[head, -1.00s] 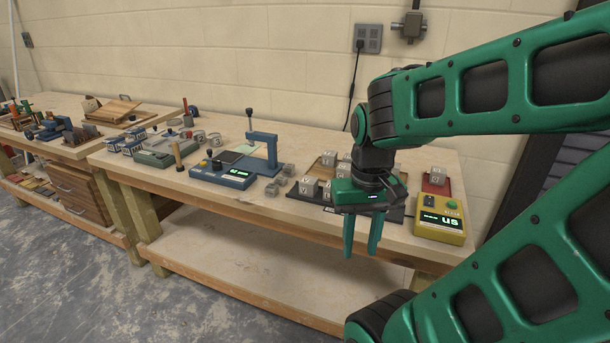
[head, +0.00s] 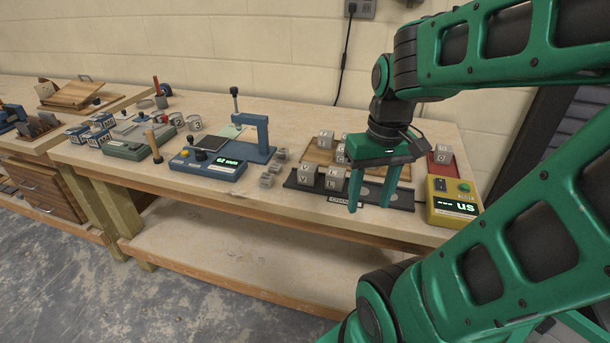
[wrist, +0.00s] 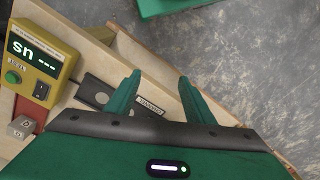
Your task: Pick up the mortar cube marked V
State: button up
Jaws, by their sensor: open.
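Several grey mortar cubes with dark letters stand on and behind a dark tray (head: 403,201) at the right of the bench. Two front cubes are a left one (head: 305,174) and a right one (head: 334,179); others, such as a back cube (head: 325,140), stand on a tan board behind. The letters are too small for me to tell which cube is V. My gripper (head: 369,203) is open and empty, pointing down over the tray's front, just right of the front cubes. It partly hides the tray. In the wrist view, its fingers (wrist: 159,82) show above the tray's label.
A yellow meter (head: 453,200) stands right of the tray, with a cube (head: 442,153) on a red strip behind it. Small loose cubes (head: 267,180) lie left of the tray, beside a blue press device (head: 209,165). The bench front edge is clear.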

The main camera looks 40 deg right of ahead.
aim_at(309, 167)
jog(key=w+d+r+n+t+y, duration=0.1)
jog(key=w+d+n+t, duration=0.15)
jog(key=w+n, duration=0.6)
jog(key=w+d+n+t+y, duration=0.1)
jog(key=w+d+n+y, duration=0.15)
jog(key=w, duration=1.05)
jog(key=shift+n+g+h, duration=0.25)
jog(key=shift+n+h, duration=0.2)
jog(key=shift+n, duration=0.05)
jog(key=x, duration=1)
jog(key=shift+w+a+f, duration=0.1)
jog(key=shift+w+f, duration=0.05)
jog(key=shift+w, duration=0.2)
jog(key=shift+c, duration=0.2)
jog(key=c, duration=0.9)
